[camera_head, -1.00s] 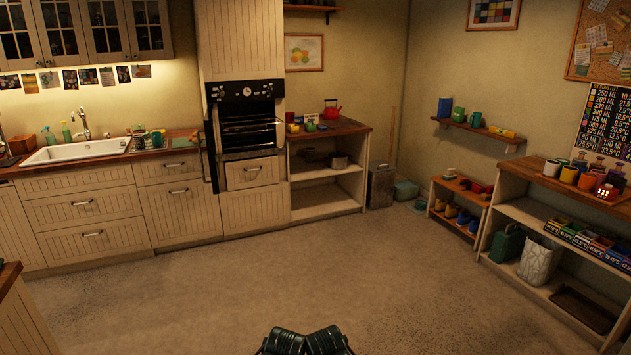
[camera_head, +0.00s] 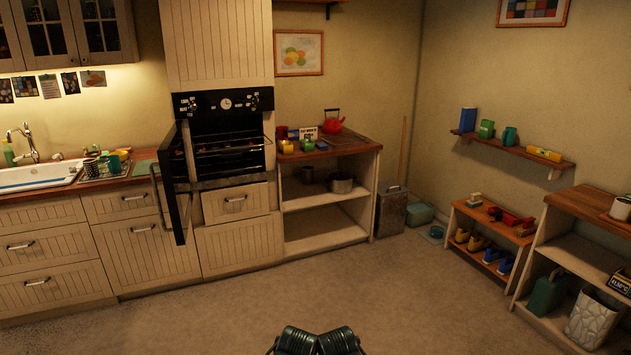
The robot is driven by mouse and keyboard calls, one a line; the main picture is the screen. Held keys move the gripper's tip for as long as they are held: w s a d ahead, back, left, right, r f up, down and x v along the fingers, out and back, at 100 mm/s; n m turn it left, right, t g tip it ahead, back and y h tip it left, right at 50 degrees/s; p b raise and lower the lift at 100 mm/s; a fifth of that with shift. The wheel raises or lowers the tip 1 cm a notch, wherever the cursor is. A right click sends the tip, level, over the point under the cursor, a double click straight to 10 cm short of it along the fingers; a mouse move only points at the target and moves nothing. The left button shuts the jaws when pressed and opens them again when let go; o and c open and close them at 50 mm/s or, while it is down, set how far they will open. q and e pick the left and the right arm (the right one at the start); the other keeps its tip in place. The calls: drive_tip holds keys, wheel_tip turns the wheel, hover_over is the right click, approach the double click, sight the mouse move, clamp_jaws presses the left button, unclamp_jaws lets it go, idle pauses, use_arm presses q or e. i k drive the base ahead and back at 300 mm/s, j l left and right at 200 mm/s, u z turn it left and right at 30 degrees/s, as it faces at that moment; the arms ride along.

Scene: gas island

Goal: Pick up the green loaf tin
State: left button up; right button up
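I cannot tell for sure which thing is the green loaf tin. A small green object (camera_head: 308,146) sits on the wooden counter (camera_head: 345,147) right of the oven, beside a small yellow object (camera_head: 287,147) and a white sign (camera_head: 309,133). Another green item (camera_head: 487,129) stands on the wall shelf (camera_head: 515,149), and a green thing (camera_head: 114,163) shows at the dish rack by the sink. All are far from me. Only dark ribbed parts of my two arms show at the bottom edge. Neither gripper's fingers are in view.
The black oven's door (camera_head: 174,183) stands open to the left. A red kettle (camera_head: 332,121) is on the counter. A grey bin (camera_head: 392,209) and teal box (camera_head: 420,213) stand on the floor in the corner. A shoe rack (camera_head: 488,240) and shelving (camera_head: 580,247) line the right. The middle floor (camera_head: 240,310) is clear.

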sight(306, 145)
drive_tip(key=i, duration=1)
drive_tip(key=i+z, duration=0.1)
drive_tip(key=i, duration=0.9)
drive_tip(key=i+j, duration=0.15)
drive_tip(key=i, duration=0.85)
drive_tip(key=i+j, duration=0.15)
drive_tip(key=i, duration=0.9)
drive_tip(key=i+z, duration=0.25)
drive_tip(key=i, duration=0.35)
drive_tip(key=j, duration=0.05)
